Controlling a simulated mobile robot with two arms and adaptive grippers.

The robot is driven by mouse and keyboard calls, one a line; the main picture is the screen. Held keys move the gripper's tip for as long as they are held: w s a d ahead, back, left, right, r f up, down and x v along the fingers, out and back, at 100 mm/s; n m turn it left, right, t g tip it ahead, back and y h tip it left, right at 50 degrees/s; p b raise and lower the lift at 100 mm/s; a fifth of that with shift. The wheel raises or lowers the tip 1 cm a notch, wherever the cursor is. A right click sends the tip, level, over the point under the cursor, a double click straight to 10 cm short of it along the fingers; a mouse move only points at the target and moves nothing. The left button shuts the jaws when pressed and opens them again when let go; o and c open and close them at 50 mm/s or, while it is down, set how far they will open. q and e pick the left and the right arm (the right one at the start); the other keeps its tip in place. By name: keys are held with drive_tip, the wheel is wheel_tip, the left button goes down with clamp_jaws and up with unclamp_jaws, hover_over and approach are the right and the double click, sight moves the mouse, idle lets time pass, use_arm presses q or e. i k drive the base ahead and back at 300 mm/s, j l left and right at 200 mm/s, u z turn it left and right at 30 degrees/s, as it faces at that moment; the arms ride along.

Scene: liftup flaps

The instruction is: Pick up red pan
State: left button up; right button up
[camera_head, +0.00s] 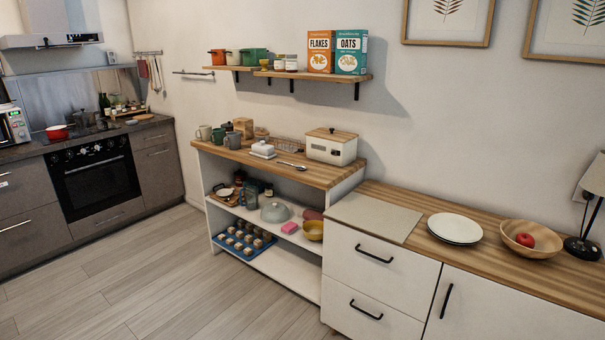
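A small red pan (57,131) sits on the stove top at the far left, beside the microwave. It is small in the head view, and its handle points to the right over the hob. Neither of my grippers shows in the head view.
A microwave (14,125) stands left of the pan; bottles (104,104) stand to its right. The oven (97,180) is below. An open shelf unit (345,187) and white drawers (372,256) line the wall. The wooden floor (140,270) in front is clear.

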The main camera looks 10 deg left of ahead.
sight(59, 131)
drive_tip(key=i+l+u, duration=0.1)
drive_tip(key=i+u, duration=0.15)
drive_tip(key=i, duration=0.2)
drive_tip(key=i+l+u, duration=0.3)
drive_tip(key=i, duration=0.2)
drive_tip(key=i+j+u, duration=0.3)
drive_tip(key=i+u, duration=0.2)
drive_tip(key=i+j+u, duration=0.1)
drive_tip(key=i+u, duration=0.4)
drive_tip(key=i+l+u, duration=0.1)
drive_tip(key=i+u, duration=0.35)
